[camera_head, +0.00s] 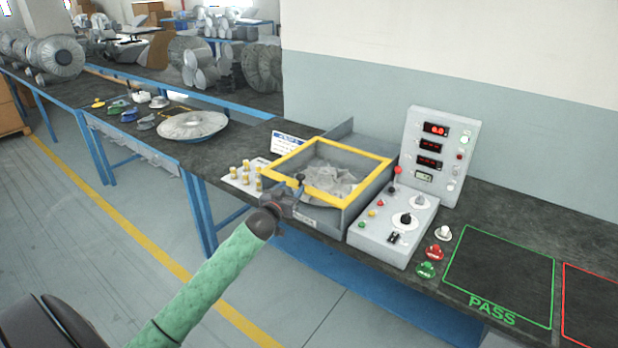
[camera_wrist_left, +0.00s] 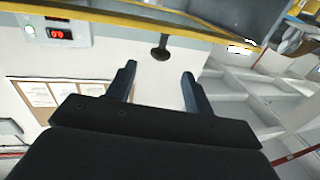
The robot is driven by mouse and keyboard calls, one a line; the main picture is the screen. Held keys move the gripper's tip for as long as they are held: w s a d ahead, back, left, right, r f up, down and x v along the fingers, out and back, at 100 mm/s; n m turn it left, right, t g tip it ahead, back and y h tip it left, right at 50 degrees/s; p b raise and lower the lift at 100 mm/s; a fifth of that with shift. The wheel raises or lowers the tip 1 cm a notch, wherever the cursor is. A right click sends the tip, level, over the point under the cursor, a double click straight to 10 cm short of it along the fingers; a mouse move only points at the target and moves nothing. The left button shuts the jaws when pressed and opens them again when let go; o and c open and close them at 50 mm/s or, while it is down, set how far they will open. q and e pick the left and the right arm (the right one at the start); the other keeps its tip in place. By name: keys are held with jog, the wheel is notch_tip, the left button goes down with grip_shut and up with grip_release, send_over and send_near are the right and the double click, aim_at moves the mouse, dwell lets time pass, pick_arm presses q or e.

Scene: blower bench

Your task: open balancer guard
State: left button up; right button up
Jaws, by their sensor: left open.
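The balancer guard (camera_head: 355,150) is a yellow frame lying flat over the grey balancer box (camera_head: 362,204), closed down. A pale finned rotor (camera_head: 328,180) shows inside it. A dark knob (camera_head: 300,178) stands at the guard's front edge; it also shows in the left wrist view (camera_wrist_left: 160,50), below the yellow edge. My left gripper (camera_head: 290,200) is at the box's front, close to the knob. In the left wrist view its two fingers (camera_wrist_left: 159,72) are spread, with the knob just beyond the gap and nothing between them. My right gripper is not in view.
A control box (camera_head: 394,225) with knobs and a display panel (camera_head: 440,150) stand right of the balancer. Small yellow-topped pieces (camera_head: 245,175) stand left on a white plate. A grey disc (camera_head: 192,125) lies farther left. The green PASS area (camera_head: 500,275) is empty.

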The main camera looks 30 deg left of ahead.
aim_at(300, 175)
pick_arm(q)
jog(key=w, duration=0.2)
jog(key=w+p, duration=0.1)
jog(key=w, duration=0.1)
jog(key=w+a+p, duration=0.1)
jog(key=w, duration=0.1)
jog(key=shift+w, duration=0.2)
jog(key=shift+w+a+f+p, duration=0.15)
jog(key=shift+w+p, duration=0.25)
jog(key=shift+w, duration=0.35)
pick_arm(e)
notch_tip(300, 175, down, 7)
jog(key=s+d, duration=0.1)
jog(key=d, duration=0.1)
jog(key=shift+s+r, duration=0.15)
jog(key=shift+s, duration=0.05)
